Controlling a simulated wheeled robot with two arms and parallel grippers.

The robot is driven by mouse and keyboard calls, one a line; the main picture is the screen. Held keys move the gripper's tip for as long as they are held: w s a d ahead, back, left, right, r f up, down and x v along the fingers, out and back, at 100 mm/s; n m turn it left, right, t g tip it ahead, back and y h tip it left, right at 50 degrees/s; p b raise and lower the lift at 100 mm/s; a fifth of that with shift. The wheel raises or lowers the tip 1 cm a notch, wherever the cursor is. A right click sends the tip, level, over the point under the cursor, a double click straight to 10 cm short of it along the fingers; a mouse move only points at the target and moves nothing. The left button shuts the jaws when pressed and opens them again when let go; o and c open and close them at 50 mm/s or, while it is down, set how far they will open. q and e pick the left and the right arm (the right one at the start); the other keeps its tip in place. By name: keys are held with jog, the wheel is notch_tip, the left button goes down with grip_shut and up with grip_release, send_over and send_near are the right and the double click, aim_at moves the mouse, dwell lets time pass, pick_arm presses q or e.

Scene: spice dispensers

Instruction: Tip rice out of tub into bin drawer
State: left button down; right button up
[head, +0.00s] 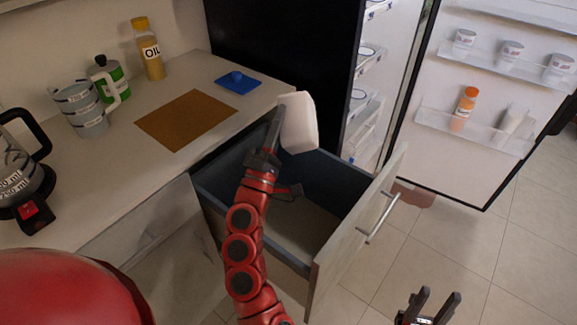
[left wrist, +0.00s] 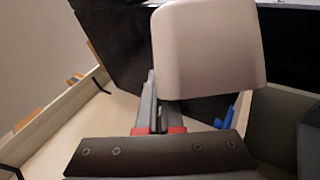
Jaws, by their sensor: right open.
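The white tub (head: 299,122) is held tilted above the back of the open bin drawer (head: 338,240). It also fills the upper middle of the left wrist view (left wrist: 208,50). My left gripper (head: 276,128) is shut on the tub's left side. The tub's opening and any rice inside are hidden. The drawer is pulled out, with dark walls and a pale floor; I cannot tell whether rice lies in it. My right gripper (head: 430,303) is open and empty at the bottom, right of the drawer.
A blue lid (head: 238,82) and a brown mat (head: 187,119) lie on the counter. An oil bottle (head: 148,52), a green-labelled container (head: 109,80), a measuring jug (head: 85,110) and a glass pot (head: 22,185) stand there. The fridge door (head: 475,160) stands open at right.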

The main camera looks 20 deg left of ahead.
pick_arm(q)
jog(key=shift+s+a+f+n+y+b, duration=0.1)
jog(key=shift+a+n+y+b, duration=0.15)
jog(key=shift+n+y+b, duration=0.25)
jog(key=shift+a+f+n+y+b, duration=0.15)
jog(key=shift+a+n+y, duration=0.15)
jog(key=shift+n, duration=0.3)
